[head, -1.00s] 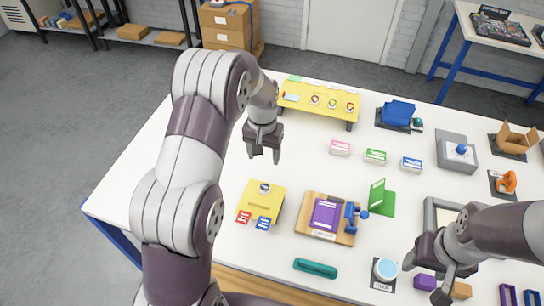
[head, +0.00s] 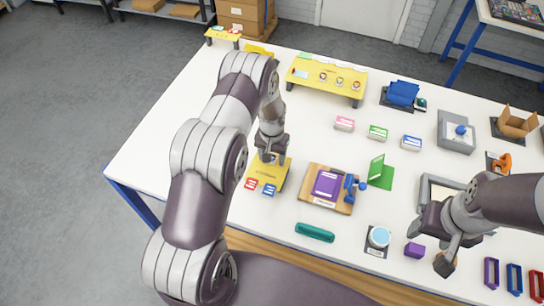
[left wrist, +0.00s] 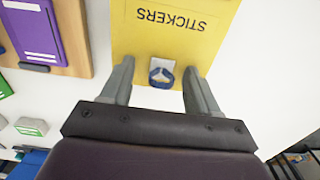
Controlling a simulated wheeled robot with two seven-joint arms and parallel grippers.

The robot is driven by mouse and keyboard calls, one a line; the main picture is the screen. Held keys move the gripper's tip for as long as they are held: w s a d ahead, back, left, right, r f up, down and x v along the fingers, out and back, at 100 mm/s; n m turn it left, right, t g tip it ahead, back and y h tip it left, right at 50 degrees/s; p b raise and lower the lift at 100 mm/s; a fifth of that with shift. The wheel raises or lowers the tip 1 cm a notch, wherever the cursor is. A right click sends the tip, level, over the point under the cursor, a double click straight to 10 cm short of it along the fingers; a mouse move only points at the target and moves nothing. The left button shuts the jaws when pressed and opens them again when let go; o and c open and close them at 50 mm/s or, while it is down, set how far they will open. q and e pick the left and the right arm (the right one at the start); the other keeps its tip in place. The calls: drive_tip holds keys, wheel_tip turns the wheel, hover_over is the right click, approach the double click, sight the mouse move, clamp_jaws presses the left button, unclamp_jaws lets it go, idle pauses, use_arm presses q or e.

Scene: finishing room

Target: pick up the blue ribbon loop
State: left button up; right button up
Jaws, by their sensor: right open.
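Red and blue labelled pieces (head: 251,184) sit at the board's near edge. A wooden board with a purple book (head: 327,186) stands to its right. A teal bar (head: 315,232) lies in front. A yellow raised stand (head: 326,78) is behind. White table is clear to the left.

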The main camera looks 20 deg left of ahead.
use_arm(q)
drive_tip(key=shift+w+a+f, duration=0.1)
drive_tip(key=shift+w+a, duration=0.05)
drive_tip(key=shift+w, duration=0.05)
drive_tip(key=c, duration=0.9)
